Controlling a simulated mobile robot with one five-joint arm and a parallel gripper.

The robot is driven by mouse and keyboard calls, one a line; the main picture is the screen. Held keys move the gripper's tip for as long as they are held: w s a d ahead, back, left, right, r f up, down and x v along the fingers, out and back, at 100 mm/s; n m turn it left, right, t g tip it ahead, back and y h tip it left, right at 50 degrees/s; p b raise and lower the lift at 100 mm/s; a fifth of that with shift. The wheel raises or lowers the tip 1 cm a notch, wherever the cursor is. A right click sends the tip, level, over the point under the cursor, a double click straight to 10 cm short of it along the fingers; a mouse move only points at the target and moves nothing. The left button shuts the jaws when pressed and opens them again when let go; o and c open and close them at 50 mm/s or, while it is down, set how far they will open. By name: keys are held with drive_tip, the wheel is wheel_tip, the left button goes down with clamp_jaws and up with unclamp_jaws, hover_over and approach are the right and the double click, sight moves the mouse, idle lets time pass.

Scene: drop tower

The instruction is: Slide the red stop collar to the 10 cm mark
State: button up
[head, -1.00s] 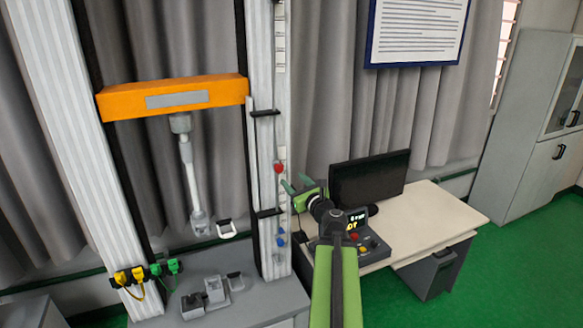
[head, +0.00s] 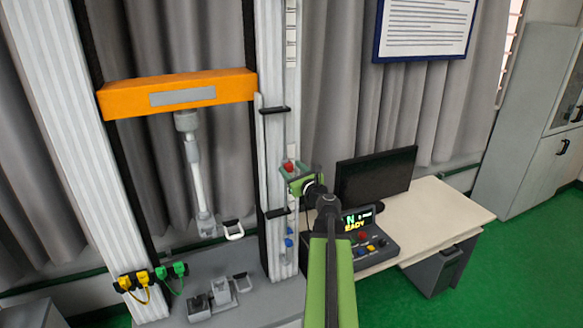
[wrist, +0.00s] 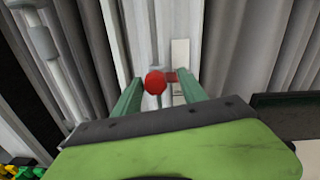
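The red stop collar (head: 289,167) sits on a thin vertical rod along the right column of the tower. In the wrist view its red knob (wrist: 155,83) and short red pointer show between my two green fingers. My gripper (head: 294,178) is at the collar's height in the head view, partly overlapping it. In the wrist view my gripper (wrist: 163,86) is open, with gaps on both sides of the knob. The pointer reaches toward a pale scale strip (wrist: 180,58). No scale numbers are readable.
Blue parts (head: 289,238) sit lower on the column. Black brackets (head: 275,110) stick out above and below the collar. An orange crosshead (head: 180,95) spans the tower. A control box (head: 362,243) and monitor (head: 375,178) stand on the desk to the right.

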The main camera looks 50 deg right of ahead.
drive_tip(key=shift+w+a, duration=0.15)
drive_tip(key=shift+a, duration=0.1)
clamp_jaws()
idle(0.9)
